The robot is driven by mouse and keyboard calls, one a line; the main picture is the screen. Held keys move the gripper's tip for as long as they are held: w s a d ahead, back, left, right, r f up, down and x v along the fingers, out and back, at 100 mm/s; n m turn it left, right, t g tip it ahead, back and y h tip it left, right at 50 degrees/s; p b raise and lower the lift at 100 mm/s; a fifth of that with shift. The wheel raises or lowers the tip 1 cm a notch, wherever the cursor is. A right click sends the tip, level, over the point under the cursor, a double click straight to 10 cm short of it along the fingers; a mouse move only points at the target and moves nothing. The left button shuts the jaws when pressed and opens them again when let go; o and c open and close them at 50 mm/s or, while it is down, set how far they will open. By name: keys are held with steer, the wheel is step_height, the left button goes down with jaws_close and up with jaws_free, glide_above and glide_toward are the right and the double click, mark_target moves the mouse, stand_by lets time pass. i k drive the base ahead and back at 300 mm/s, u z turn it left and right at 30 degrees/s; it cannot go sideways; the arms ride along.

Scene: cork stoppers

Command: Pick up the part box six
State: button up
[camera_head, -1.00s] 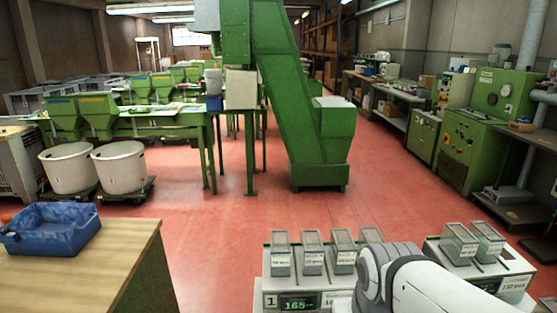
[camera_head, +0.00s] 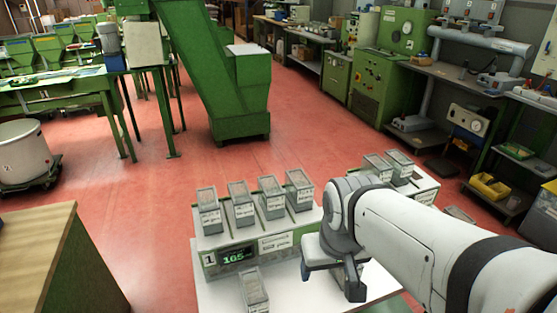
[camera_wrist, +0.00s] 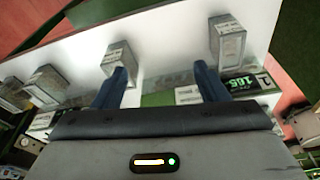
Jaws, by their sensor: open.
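Several small grey part boxes with clear tops and white labels are in view; the label text is too small to read, so I cannot tell which is box six. In the head view, a row of boxes (camera_head: 240,204) stands on the unit marked 1, and one box (camera_head: 252,290) stands on the white table in front of it. In the wrist view, one box (camera_wrist: 117,57) is just beyond the left finger and another (camera_wrist: 228,40) beyond the right finger. My gripper (camera_wrist: 161,84) is open and empty, with its fingers apart over the table. My gripper (camera_head: 333,274) also shows at the table's front.
The unit's green display (camera_head: 236,256) reads 165. Two more boxes (camera_head: 387,168) stand on a second unit to the right, partly behind my arm. A wooden bench (camera_head: 50,260) is at lower left. Red floor (camera_head: 130,215) lies open behind the table.

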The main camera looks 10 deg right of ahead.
mark_target(299, 189)
steer(key=z, duration=0.05)
steer(key=k, duration=1.25)
steer(key=z, duration=0.45)
steer(key=i, duration=1.6)
steer(key=u, duration=0.35)
